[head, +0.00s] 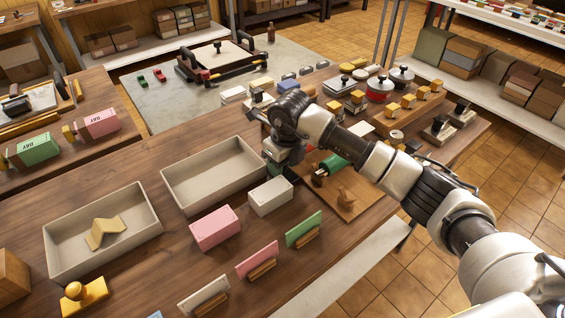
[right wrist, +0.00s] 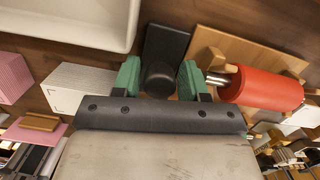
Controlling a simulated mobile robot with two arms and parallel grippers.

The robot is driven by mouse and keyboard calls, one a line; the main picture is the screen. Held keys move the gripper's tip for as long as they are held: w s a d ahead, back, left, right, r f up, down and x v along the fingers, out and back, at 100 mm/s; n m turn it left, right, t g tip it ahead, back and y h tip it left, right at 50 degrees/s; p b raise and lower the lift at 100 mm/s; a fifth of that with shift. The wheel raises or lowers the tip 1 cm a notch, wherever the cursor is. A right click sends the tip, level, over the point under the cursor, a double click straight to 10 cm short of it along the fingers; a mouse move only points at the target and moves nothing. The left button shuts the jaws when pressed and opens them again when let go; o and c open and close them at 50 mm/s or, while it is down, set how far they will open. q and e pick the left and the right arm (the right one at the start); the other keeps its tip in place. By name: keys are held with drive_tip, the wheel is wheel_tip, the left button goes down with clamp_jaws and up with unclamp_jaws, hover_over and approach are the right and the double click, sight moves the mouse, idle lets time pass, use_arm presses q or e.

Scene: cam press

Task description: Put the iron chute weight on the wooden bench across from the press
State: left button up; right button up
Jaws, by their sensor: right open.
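A black weight with a round knob (right wrist: 160,78), which looks like the iron chute weight, lies on the wooden bench (right wrist: 75,40) in the right wrist view. My right gripper (right wrist: 159,85) is open, its green fingers on either side of the knob; I cannot tell whether they touch it. In the head view my right gripper (head: 283,163) is low over the bench (head: 140,175), and its arm and fingers hide the weight. A black-framed device (head: 220,62), possibly the press, stands on a grey table. My left gripper is not in view.
Two beige trays (head: 208,204) stand left of my gripper, one holding a folded tan piece. A white box (head: 270,197) and a pink block (head: 214,229) are close in front. A wooden board (head: 347,202) lies to the right. Another wooden bench (head: 100,147) is at left.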

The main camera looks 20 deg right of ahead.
drive_tip(key=shift+r, duration=0.5)
wheel_tip(320, 180, up, 11)
drive_tip(key=s+b, duration=0.1)
drive_tip(key=b, duration=0.1)
drive_tip(key=shift+s+d, duration=0.15)
drive_tip(key=shift+d, duration=0.25)
